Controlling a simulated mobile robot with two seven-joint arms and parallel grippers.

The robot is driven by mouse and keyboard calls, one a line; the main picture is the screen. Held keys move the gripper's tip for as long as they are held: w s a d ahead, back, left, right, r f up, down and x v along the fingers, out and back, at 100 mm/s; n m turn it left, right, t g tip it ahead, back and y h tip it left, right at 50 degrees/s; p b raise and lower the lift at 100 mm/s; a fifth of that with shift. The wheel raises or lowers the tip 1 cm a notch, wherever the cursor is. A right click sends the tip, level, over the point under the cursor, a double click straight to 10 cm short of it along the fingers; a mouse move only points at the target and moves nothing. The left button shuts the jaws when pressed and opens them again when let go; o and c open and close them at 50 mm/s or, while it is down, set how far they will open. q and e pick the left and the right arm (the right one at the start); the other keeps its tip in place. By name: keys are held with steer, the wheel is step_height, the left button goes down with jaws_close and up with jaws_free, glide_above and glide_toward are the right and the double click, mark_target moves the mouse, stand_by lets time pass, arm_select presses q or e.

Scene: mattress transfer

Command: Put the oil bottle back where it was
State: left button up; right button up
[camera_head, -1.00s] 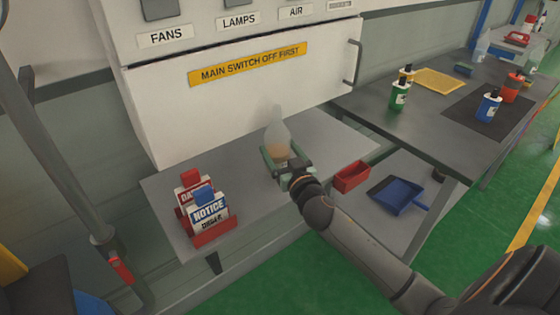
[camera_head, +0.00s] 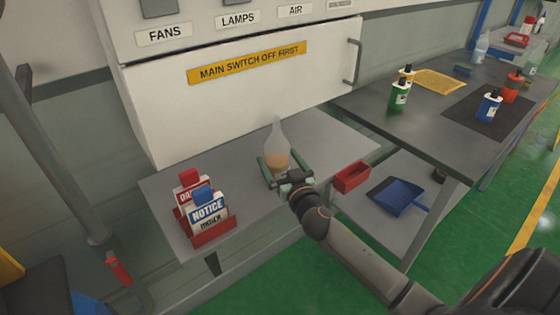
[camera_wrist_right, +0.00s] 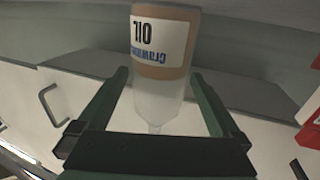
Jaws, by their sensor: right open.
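The oil bottle (camera_head: 277,146) is clear with a tan lower part and stands upright on the grey shelf (camera_head: 335,138) below the white cabinet. In the right wrist view the bottle (camera_wrist_right: 163,50) shows its white OIL label. My right gripper (camera_head: 281,168) is open, with its green fingers on either side of the bottle. In the right wrist view a gap shows between each finger and the bottle. My left gripper is not in view.
A red holder (camera_head: 214,233) with notice cards stands to the left on the shelf. A red bin (camera_head: 352,177) and a blue dustpan (camera_head: 398,196) lie to the right. A dark workbench (camera_head: 365,106) with several bottles stands at the right.

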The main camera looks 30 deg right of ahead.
steer(key=shift+r, duration=0.15)
steer(key=shift+s, duration=0.15)
steer(key=s+a+b, duration=0.2)
steer(key=s, duration=0.9)
steer(key=s+a+f+n+g+y, duration=0.1)
steer(key=s+a+f+g+y, duration=0.1)
steer(key=s+a+f, duration=0.3)
steer(key=s+a+f+n+g+y, duration=0.2)
steer(key=s+a+f, duration=0.3)
steer(key=f, duration=0.8)
steer(key=s+a+f+n+g+y, duration=0.1)
steer(key=s+a+f+g, duration=0.3)
steer(key=f, duration=0.4)
steer(key=shift+s+a+f+y, duration=0.4)
steer(key=shift+s+a, duration=0.2)
steer(key=shift+s, duration=0.4)
steer(key=shift+n, duration=0.3)
